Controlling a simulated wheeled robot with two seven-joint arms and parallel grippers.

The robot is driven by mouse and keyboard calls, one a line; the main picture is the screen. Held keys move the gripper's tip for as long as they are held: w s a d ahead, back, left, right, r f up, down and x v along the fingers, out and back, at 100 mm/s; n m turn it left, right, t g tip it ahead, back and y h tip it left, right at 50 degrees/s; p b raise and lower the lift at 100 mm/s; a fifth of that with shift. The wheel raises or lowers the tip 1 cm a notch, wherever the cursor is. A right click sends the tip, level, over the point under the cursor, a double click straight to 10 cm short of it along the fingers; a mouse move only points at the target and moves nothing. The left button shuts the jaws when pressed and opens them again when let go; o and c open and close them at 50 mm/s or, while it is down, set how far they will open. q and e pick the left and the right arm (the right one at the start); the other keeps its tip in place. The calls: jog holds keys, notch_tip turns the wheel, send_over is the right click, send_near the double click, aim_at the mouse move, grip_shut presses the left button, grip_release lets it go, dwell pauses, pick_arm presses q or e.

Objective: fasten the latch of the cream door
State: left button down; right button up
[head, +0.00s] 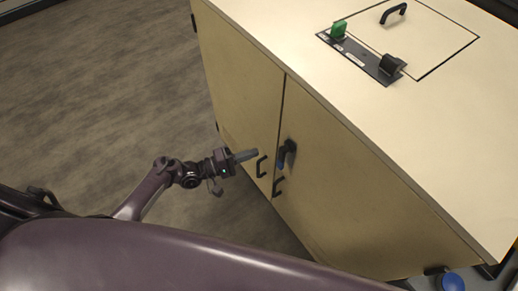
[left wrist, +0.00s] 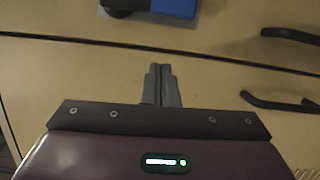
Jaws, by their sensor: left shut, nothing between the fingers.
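The cream doors are a left door (head: 240,90) and a right door (head: 335,180) on the front of a cream cabinet, with a thin dark gap between them. The latch (head: 287,152), black with a blue end, sits on the right door beside the gap. Its lever hangs down along the gap, not across it. It also shows, partly cut off, at the top of the left wrist view (left wrist: 172,8). My left gripper (head: 252,155) is shut and empty, in front of the left door, left of the latch; its fingertips (left wrist: 160,68) point toward the gap. My right gripper is not seen.
Black handles sit on the left door (head: 261,166) and right door (head: 278,187), near my left gripper. The cabinet top (head: 400,110) bears a hatch with a black handle (head: 393,13), a green knob (head: 338,29) and a black knob (head: 391,66). Floor left of the cabinet is clear.

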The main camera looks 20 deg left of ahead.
pick_arm(q)
jog(key=shift+v, duration=2.85)
jog(key=s+f+m+g+y+p, duration=0.25)
jog(key=s+f+y, duration=0.35)
jog(key=f, duration=0.5)
jog(key=s+f+m+g+y+p, duration=0.2)
jog(key=s+f+m+y, duration=0.1)
jog(key=s+f, duration=0.65)
jog(key=s+a+f+m+g+y, duration=0.1)
jog(key=s+f, duration=0.3)
jog(key=s, duration=0.5)
jog(key=s+a+f+m+g+y+p, duration=0.1)
jog(key=s+f+m+g+y, duration=0.2)
jog(key=s, duration=0.6)
jog(key=shift+s+a+f+m+g+y+p, duration=0.3)
jog(key=shift+a+f+m+g+y, duration=0.1)
jog(key=shift+m+g+y, duration=0.4)
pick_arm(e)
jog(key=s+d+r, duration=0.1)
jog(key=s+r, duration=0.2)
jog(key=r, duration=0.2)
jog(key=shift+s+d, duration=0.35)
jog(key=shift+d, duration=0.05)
